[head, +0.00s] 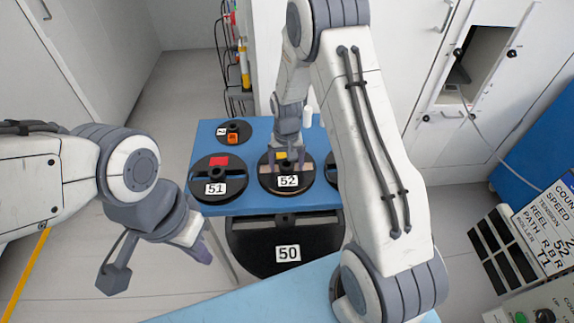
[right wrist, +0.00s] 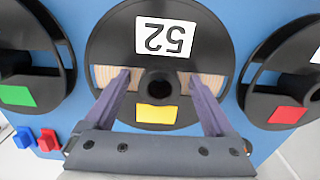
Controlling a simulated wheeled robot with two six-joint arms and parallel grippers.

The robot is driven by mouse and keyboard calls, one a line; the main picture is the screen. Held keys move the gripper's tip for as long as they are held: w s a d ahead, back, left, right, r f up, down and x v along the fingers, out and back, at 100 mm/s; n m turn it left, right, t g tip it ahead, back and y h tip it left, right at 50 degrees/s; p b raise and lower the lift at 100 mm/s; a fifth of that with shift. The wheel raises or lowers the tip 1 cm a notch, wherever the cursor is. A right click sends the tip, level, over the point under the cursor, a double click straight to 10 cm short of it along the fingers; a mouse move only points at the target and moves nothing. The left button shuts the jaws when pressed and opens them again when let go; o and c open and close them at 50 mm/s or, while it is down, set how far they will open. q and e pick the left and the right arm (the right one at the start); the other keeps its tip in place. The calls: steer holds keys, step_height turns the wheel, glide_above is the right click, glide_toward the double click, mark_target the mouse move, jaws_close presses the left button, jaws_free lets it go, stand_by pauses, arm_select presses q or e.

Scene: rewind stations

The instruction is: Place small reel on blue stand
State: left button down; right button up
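Black reel 52 (head: 294,187) with a yellow patch lies flat on a blue-topped table (head: 285,205). Reel 51 (head: 235,190) with a red patch lies to its left, and a third reel (head: 332,170) to its right is mostly hidden by my right arm. My right gripper (head: 284,158) is over reel 52. In the right wrist view (right wrist: 158,82) its fingers are open on either side of the reel's hub (right wrist: 160,86), with gaps to it. My left gripper (head: 155,265) is open and empty at the lower left. I cannot tell which blue surface is the stand.
A large black reel 50 (head: 255,245) stands below the table's front edge. A small black disc with an orange piece (head: 232,139) lies at the back left. Another blue surface (head: 285,295) is in front. A labelled panel (head: 545,235) stands at the right.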

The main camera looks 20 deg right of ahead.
step_height(320, 180, up, 12)
steer(key=s+a+r+n, duration=0.3)
steer(key=s+a, duration=0.4)
steer(key=s+a+r+n, duration=0.3)
steer(key=s+a+r, duration=0.1)
steer(key=s+a, duration=0.25)
steer(key=s+a+n+y, duration=0.1)
steer(key=s+n, duration=0.3)
steer(key=s, duration=1)
steer(key=shift+s+a+r+n+b, duration=0.15)
steer(key=shift+a+r+n+b, duration=0.15)
steer(key=shift+b, duration=0.15)
